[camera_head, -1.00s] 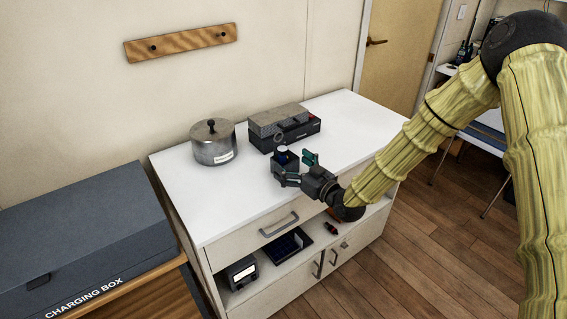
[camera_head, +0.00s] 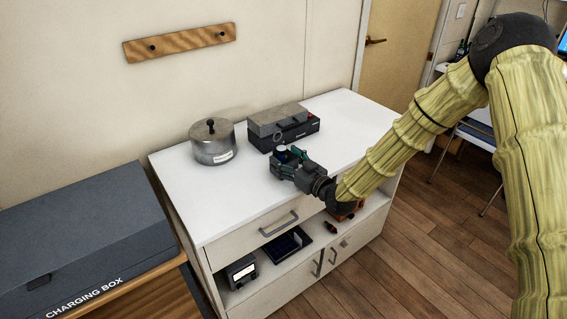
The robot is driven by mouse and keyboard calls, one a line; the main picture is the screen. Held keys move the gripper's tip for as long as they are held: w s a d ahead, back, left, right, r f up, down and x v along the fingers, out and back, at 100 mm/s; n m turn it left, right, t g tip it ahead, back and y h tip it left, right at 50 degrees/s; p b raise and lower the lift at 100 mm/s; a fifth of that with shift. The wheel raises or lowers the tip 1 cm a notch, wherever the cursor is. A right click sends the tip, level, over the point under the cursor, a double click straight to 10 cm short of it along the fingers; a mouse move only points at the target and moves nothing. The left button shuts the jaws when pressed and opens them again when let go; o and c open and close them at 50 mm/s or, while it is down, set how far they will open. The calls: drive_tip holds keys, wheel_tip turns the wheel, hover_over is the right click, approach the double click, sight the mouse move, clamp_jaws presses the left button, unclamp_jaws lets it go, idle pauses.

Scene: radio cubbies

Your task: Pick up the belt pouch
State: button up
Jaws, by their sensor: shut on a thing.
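The small dark pouch (camera_head: 282,154), with a bluish top, stands on the white top of the cabinet (camera_head: 190,205), right of its middle. My gripper (camera_head: 285,162) reaches it from the lower right and is shut on it. The teal-tipped fingers are around the pouch and hide much of it. I cannot tell whether the pouch's bottom still touches the cabinet top.
A grey-and-black case (camera_head: 284,131) stands just behind the pouch. A lidded metal pot (camera_head: 213,147) is to the left. The open shelf below holds a small meter (camera_head: 241,271) and a dark tray (camera_head: 286,245). The charging box (camera_head: 85,235) is at left.

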drive_tip(key=shift+r, duration=0.15)
drive_tip(key=shift+r, duration=1.55)
drive_tip(key=s+d+b, duration=0.1)
drive_tip(key=s+d, duration=0.2)
drive_tip(key=s, duration=0.4)
drive_tip(key=s+d+r+b, duration=0.1)
drive_tip(key=s+d, duration=0.2)
drive_tip(key=s, duration=0.5)
drive_tip(key=shift+r, duration=0.3)
